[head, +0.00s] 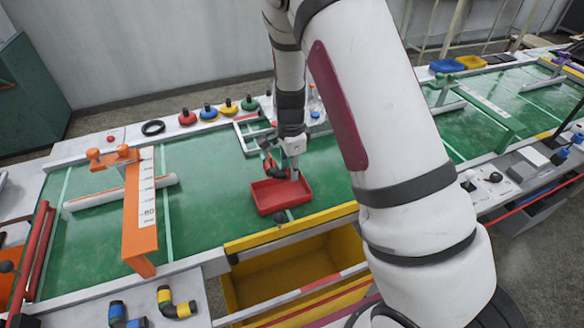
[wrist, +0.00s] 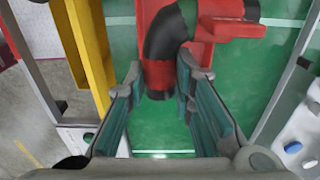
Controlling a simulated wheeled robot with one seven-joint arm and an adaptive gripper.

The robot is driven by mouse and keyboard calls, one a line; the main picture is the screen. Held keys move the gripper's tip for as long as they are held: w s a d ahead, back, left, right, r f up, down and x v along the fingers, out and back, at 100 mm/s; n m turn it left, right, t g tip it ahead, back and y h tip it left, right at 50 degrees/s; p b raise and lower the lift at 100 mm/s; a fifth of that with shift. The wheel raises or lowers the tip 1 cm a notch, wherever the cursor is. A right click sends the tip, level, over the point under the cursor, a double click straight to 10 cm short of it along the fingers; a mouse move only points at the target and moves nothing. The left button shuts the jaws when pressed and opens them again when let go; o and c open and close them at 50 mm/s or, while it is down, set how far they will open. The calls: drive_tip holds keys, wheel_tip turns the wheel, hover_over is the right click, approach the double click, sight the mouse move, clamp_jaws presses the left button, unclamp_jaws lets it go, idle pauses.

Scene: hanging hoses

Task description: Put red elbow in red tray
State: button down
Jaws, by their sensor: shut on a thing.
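The red tray (head: 283,197) lies on the green table top near its front edge. My gripper (head: 282,167) is above the tray, pointing down. The red elbow (head: 269,163), a black bend with red collars, is at the fingertips, over the back of the tray. In the wrist view the red elbow (wrist: 158,73) sits between the two teal-padded fingers of my gripper (wrist: 162,75), which are closed on it. Part of the red tray (wrist: 238,28) shows beyond it. I cannot tell whether the elbow touches the tray.
A yellow bin (head: 280,272) is below the table's front edge. An orange stand (head: 140,215) with a scale is to the left. Several coloured knobs (head: 208,112) line the back edge. A white frame (head: 247,135) stands behind the tray. Green table left of the tray is clear.

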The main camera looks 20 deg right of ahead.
drive_tip(key=shift+f+b, duration=2.15)
drive_tip(key=shift+f, duration=2.65)
drive_tip(key=c, duration=1.3)
unclamp_jaws()
wheel_tip(320, 180, up, 10)
drive_tip(key=shift+f, duration=0.1)
drive_tip(key=shift+r+p, duration=2.25)
drive_tip(key=shift+r, duration=1.4)
